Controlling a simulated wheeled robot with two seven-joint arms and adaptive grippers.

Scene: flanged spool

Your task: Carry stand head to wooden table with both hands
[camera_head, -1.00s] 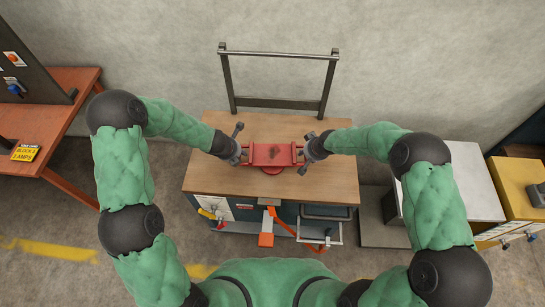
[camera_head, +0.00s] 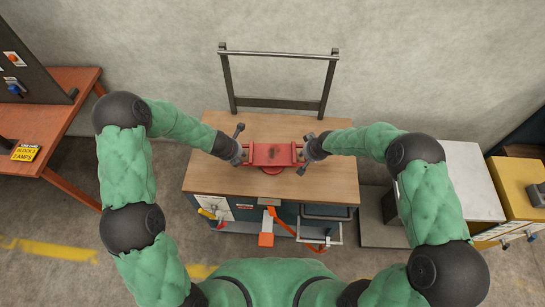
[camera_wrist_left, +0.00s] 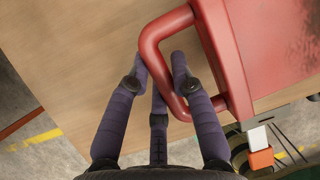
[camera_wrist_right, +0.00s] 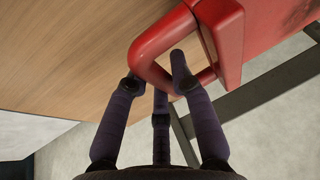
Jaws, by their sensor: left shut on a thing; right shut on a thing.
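The red stand head (camera_head: 272,154) is over the wooden table (camera_head: 225,182), level, with a handle on each side. Its round lower part shows below the body; I cannot tell whether it touches the tabletop. My left gripper (camera_head: 241,153) is shut on the left handle, whose red loop passes between the fingers in the left wrist view (camera_wrist_left: 158,75). My right gripper (camera_head: 305,152) is shut on the right handle, seen in the right wrist view (camera_wrist_right: 155,70). The head's underside is hidden.
A dark metal frame (camera_head: 277,103) stands at the table's back edge near the wall. An orange-red bench (camera_head: 60,130) is at the left. A white-topped cabinet (camera_head: 465,180) and a yellow cabinet (camera_head: 515,190) are at the right. The tabletop around the head is clear.

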